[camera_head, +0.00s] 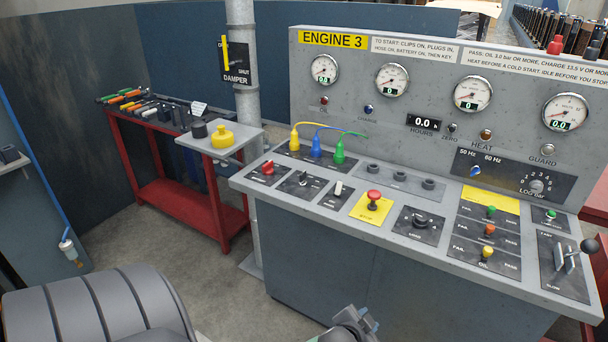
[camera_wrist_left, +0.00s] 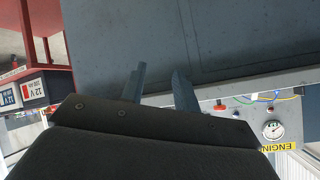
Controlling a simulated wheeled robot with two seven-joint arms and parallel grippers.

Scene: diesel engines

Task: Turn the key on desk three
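Desk three is the grey console (camera_head: 400,195) with the yellow "ENGINE 3" label (camera_head: 333,40). A small dark switch (camera_head: 304,180) on a black plate, right of the red rotary knob (camera_head: 267,168), looks like the key; its angle is too small to read. My left gripper (camera_wrist_left: 158,88) shows in the left wrist view with its two fingers apart and nothing between them. It is in front of the desk's blue-grey front panel (camera_wrist_left: 230,45), away from the switch. A grey gripper part (camera_head: 352,326) peeks in at the head view's bottom edge. My right gripper is not identifiable.
Plugged cables with yellow, blue and green plugs (camera_head: 316,147) stand behind the switch. A red mushroom button (camera_head: 374,199) and a lever (camera_head: 590,246) rise from the desktop. A side shelf holds a yellow cap (camera_head: 222,136). A red tool bench (camera_head: 190,200) stands left. Floor between is clear.

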